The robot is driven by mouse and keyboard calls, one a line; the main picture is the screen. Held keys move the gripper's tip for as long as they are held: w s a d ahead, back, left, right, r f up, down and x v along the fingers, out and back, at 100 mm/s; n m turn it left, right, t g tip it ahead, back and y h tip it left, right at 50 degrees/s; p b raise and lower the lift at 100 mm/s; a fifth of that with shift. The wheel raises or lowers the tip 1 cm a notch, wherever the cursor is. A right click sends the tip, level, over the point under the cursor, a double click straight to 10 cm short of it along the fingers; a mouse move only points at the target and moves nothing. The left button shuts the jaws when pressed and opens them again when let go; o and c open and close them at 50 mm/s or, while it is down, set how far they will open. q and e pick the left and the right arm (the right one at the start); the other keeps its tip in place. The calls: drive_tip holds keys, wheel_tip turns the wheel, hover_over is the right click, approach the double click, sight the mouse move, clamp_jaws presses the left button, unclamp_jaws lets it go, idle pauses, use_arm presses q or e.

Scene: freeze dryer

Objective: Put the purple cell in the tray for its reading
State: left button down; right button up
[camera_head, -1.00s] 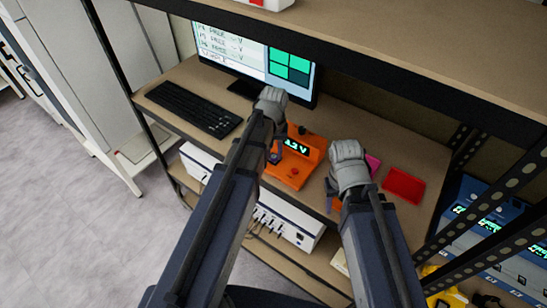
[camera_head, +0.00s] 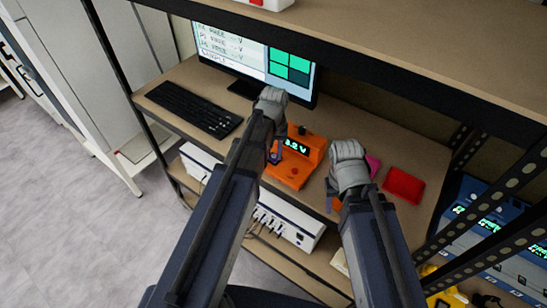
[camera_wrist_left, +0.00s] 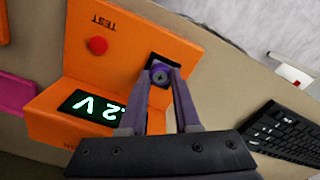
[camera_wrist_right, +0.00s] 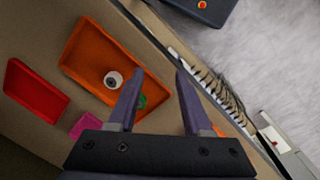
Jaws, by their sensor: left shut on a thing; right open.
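My left gripper (camera_wrist_left: 162,84) is shut on the purple cell (camera_wrist_left: 160,73), seen end-on at the dark slot of the orange tester (camera_wrist_left: 110,50). I cannot tell how deep it sits there. The tester's display (camera_head: 296,147) is lit and appears to read 3.2 V; the left wrist view shows only its last part. My right gripper (camera_wrist_right: 158,80) is open, near the front edge of an orange tray (camera_wrist_right: 82,78). That tray holds a white-ended cell (camera_wrist_right: 113,80) and a green cell (camera_wrist_right: 142,101), partly hidden by a finger. A red tray (camera_head: 403,185) and a pink tray (camera_wrist_right: 84,127) lie beside it.
A monitor (camera_head: 225,52) with text rows and green squares stands behind the keyboard (camera_head: 190,108). A shelf (camera_head: 420,60) overhangs the bench, with an upright post at the right. White instruments with cables (camera_head: 285,222) sit below the bench edge.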

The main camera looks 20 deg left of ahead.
sight(274, 156)
use_arm(q)
drive_tip(key=shift+r, duration=0.2)
use_arm(e)
drive_tip(key=shift+r, duration=0.2)
use_arm(q)
drive_tip(key=shift+r+p, duration=2.3)
drive_tip(key=shift+p, duration=0.25)
use_arm(e)
drive_tip(key=shift+r, duration=2.35)
